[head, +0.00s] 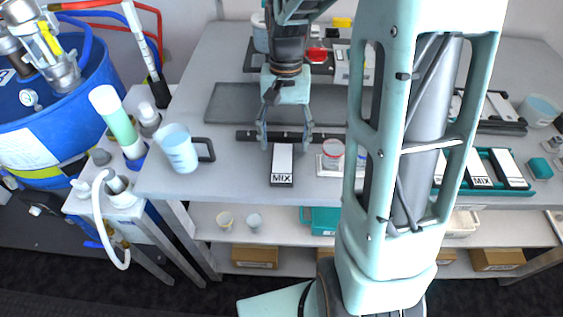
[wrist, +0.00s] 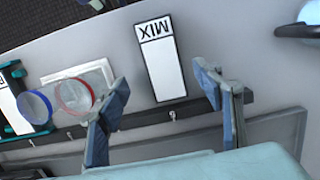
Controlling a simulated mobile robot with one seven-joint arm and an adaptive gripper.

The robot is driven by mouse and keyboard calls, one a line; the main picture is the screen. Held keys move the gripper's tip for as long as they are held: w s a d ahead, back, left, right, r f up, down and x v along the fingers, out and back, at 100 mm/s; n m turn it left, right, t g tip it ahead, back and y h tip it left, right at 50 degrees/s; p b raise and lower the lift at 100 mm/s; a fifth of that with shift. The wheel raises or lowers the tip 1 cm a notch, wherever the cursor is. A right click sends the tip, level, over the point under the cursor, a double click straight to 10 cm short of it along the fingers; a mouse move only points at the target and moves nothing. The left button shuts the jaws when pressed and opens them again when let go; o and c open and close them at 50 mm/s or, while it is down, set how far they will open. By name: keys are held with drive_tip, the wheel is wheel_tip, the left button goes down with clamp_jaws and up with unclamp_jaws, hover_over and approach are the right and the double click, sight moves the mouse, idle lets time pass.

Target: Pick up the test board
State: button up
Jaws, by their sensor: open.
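The test board, a white-faced black block marked MIX (head: 282,163), lies flat on the grey bench near its front edge. It also shows in the wrist view (wrist: 162,62), with its MIX end pointing away from my gripper. My gripper (head: 285,140) is open and empty, fingers pointing down toward the front edge. In the wrist view the fingers (wrist: 163,84) stand on either side of the board's near end, apart from it. I cannot tell how high they are above the bench.
A black rail (head: 246,136) runs along the bench behind the board. A red-rimmed clear cup (head: 333,150) stands close to the right. A beaker with a dark handle (head: 180,152) stands to the left. A teal tray (head: 507,182) at right holds similar boards.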

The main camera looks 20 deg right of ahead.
sight(282, 162)
drive_tip(key=shift+s+a+f, duration=0.1)
drive_tip(key=shift+f, duration=0.8)
drive_tip(key=shift+s+a+f, duration=0.15)
drive_tip(key=shift+f, duration=0.7)
drive_tip(key=shift+s+a+f, duration=0.1)
drive_tip(key=shift+f, duration=0.8)
drive_tip(key=c, duration=1.2)
drive_tip(key=shift+c, duration=0.2)
drive_tip(key=shift+r, duration=0.1)
